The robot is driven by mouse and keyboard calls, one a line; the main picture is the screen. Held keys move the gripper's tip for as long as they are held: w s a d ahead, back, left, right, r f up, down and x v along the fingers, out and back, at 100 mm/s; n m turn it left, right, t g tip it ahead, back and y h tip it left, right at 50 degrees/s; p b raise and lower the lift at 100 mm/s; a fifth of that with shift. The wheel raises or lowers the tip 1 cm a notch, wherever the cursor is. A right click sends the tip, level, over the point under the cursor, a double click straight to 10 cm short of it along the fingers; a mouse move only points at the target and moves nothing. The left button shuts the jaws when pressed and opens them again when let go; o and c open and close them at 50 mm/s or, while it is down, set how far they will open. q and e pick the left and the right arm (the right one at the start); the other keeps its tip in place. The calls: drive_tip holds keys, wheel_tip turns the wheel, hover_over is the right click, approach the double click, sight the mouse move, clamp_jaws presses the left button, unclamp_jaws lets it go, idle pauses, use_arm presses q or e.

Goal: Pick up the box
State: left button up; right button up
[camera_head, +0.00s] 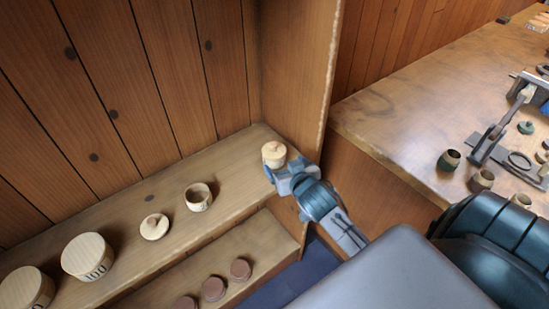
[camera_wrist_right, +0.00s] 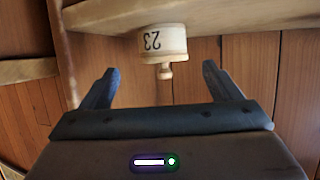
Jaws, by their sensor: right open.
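A small round pale wooden box (camera_head: 273,154) with a knobbed lid stands at the right end of the upper shelf, close to the side panel. In the right wrist view the box (camera_wrist_right: 163,43) appears upside down, with the number 23 on its side and its knob (camera_wrist_right: 164,72) pointing down the picture. My right gripper (camera_head: 284,171) is at the shelf's front edge, right by the box. In the wrist view its two fingers (camera_wrist_right: 160,72) are spread apart, with the box centred ahead between them. Contact cannot be made out. My left gripper is not in view.
The upper shelf (camera_head: 125,205) also holds an open cup (camera_head: 198,197), a loose knobbed lid (camera_head: 154,227) and larger round boxes (camera_head: 87,257). Brown round pieces (camera_head: 213,288) sit on the lower shelf. A side panel (camera_head: 300,75) rises beside the box; a workbench (camera_head: 400,120) stands right.

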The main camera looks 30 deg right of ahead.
sight(279, 158)
drive_tip(key=x, duration=0.5)
drive_tip(key=shift+a+r+p, duration=0.1)
drive_tip(key=shift+p, duration=0.2)
drive_tip(key=p+x, duration=0.1)
drive_tip(key=x, duration=0.4)
drive_tip(key=shift+w+a, duration=0.1)
drive_tip(key=shift+w, duration=0.05)
drive_tip(key=shift+w+f, duration=0.15)
drive_tip(key=shift+f, duration=0.15)
drive_tip(key=c, duration=1)
